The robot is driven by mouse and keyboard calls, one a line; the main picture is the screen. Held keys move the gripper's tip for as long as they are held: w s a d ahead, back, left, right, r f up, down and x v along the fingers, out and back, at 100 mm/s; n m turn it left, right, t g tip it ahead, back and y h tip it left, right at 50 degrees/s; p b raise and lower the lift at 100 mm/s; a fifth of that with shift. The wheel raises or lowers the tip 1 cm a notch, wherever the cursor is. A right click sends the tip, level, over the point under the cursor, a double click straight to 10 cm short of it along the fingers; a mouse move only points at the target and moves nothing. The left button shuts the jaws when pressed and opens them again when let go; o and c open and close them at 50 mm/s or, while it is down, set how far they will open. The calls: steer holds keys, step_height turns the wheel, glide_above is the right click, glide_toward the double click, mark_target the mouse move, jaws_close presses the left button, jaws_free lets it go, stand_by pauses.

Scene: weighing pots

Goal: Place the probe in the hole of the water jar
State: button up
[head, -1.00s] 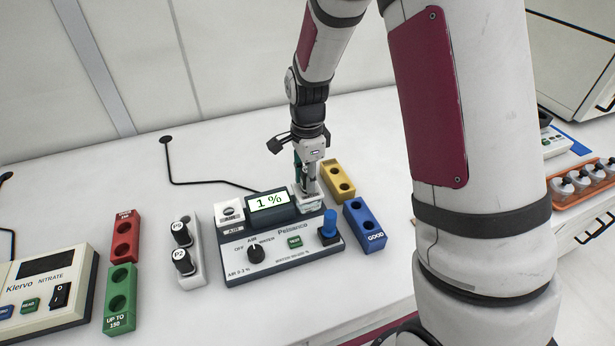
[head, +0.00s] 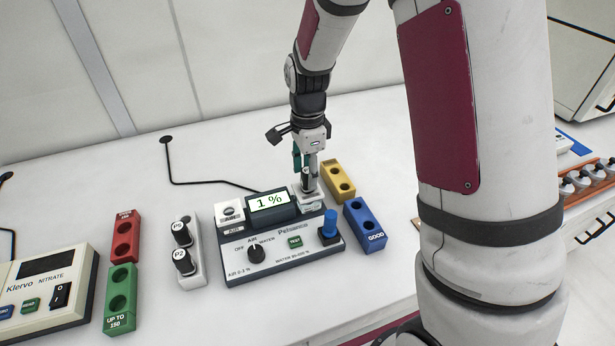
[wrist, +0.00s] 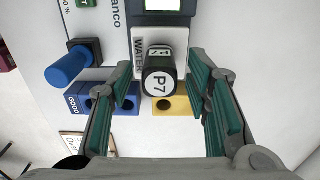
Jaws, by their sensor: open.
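The probe marked P7 (wrist: 159,80) has a black body and a white top. It stands in the white water jar (wrist: 147,38), labelled WATER, on the meter. In the head view the probe (head: 308,181) shows dark just under my gripper (head: 306,163), above the jar (head: 311,203). My gripper (wrist: 163,88) is open, with one green-padded finger on each side of the probe and gaps between them in the wrist view. The hole itself is hidden by the probe.
The meter (head: 275,262) reads 1 % and has a dial and a blue plunger (head: 330,221). The air jar (head: 229,212) is at its left. Yellow (head: 337,181) and blue (head: 364,224) racks stand empty at right. A white rack (head: 199,260) holds probes P5 and P2.

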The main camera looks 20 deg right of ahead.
step_height(320, 180, up, 9)
steer(key=shift+r, duration=0.1)
steer(key=s+r+n+t, duration=0.2)
steer(key=s+r+n, duration=0.6)
steer(key=s+r, duration=0.25)
steer(key=s+r+n+t, duration=0.1)
steer(key=s+n+t, duration=0.1)
steer(key=s+n, duration=0.8)
steer(key=s, duration=0.4)
steer(key=shift+s+d, duration=0.2)
steer(key=shift+s, duration=0.15)
stand_by(0.6)
